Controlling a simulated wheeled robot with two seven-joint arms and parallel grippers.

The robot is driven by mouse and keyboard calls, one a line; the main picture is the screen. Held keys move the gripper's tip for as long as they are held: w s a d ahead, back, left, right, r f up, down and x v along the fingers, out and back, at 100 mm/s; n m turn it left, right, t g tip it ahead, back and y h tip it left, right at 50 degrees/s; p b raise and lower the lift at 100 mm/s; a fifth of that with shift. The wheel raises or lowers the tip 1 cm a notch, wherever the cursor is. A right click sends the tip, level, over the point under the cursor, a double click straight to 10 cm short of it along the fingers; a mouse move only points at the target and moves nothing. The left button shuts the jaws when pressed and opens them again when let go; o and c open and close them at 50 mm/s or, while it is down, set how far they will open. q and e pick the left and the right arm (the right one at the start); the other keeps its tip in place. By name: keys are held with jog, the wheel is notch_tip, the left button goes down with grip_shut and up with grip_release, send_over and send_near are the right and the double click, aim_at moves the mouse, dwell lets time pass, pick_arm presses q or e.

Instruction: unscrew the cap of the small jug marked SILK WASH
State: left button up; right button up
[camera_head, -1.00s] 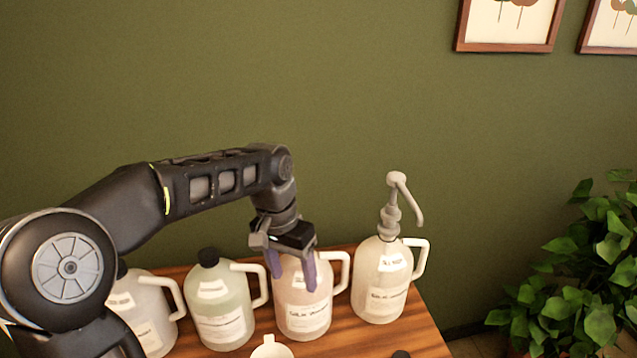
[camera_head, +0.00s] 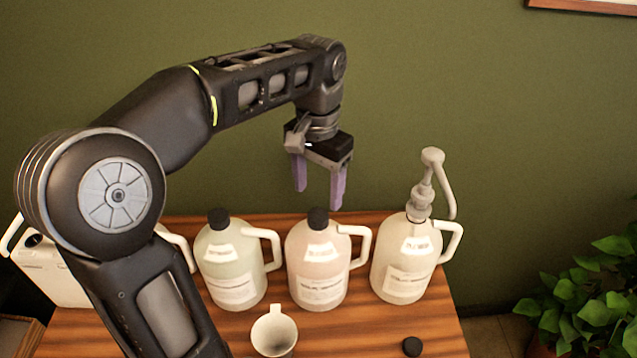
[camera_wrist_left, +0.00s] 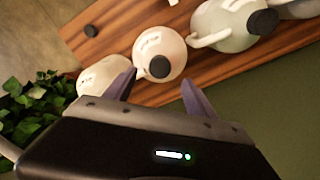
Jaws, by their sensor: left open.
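Several white-handled jugs stand in a row on the wooden table. The pinkish jug (camera_head: 317,268), with a black cap (camera_head: 318,219) on its neck, is nearest below my left gripper; its label looks like SILK WASH but is too blurred to be sure. My left gripper (camera_head: 319,198) is open and empty, pointing down just above and behind this cap, apart from it. In the left wrist view the cap (camera_wrist_left: 159,67) shows close to the line between the two purple fingertips (camera_wrist_left: 158,77). My right gripper is out of view.
A greenish capped jug (camera_head: 230,270) stands left, a pump-topped jug (camera_head: 405,265) right. A white cup (camera_head: 274,333) and a loose black cap (camera_head: 412,347) are at the front. A white container (camera_head: 50,270) is partly behind my arm. The green wall is behind.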

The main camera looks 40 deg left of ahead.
aim_at(318, 215)
pick_arm(q)
notch_tip(318, 215, down, 6)
jog(key=shift+f+p, duration=0.1)
jog(key=shift+p, duration=0.3)
